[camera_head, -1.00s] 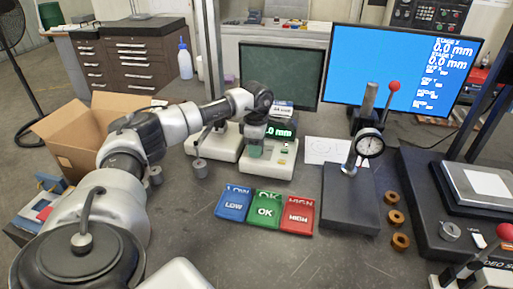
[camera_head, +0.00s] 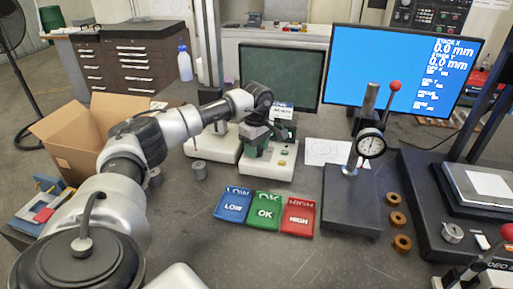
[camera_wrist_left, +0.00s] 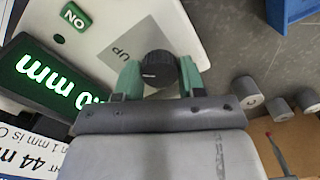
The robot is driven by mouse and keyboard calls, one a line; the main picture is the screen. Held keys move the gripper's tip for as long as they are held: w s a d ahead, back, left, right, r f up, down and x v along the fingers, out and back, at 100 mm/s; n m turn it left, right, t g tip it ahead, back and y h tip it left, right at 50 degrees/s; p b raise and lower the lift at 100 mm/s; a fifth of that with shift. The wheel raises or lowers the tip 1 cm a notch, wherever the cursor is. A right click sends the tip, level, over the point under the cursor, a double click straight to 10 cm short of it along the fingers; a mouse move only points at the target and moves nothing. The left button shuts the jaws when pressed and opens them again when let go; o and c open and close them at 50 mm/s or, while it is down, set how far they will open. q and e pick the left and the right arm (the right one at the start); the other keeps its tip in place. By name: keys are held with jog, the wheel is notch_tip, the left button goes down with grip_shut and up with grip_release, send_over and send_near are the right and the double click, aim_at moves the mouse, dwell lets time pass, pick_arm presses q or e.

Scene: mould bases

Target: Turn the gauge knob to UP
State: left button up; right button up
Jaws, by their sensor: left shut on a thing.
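A grey label reading UP (camera_wrist_left: 124,54) lies beside the knob. My left gripper (camera_wrist_left: 160,78) has its two green fingers closed on opposite sides of the knob. I cannot tell which way the knob points. The green-lit display (camera_wrist_left: 45,80) shows mm, its number partly cut off. My right gripper is not seen.
Blue LOW (camera_head: 233,205), green OK (camera_head: 266,210) and red HIGH (camera_head: 298,216) trays lie in front. A dial-indicator stand (camera_head: 350,200) is to the right, with brown rings (camera_head: 397,220) beside it. Grey cylinders (camera_head: 199,170) and an open carton (camera_head: 75,140) are left.

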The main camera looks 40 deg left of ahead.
pick_arm(q)
jog(key=shift+w+r, duration=0.1)
jog(key=o, duration=0.9)
notch_tip(320, 180, up, 11)
jog(key=shift+f+b, duration=0.1)
jog(key=shift+b, duration=0.8)
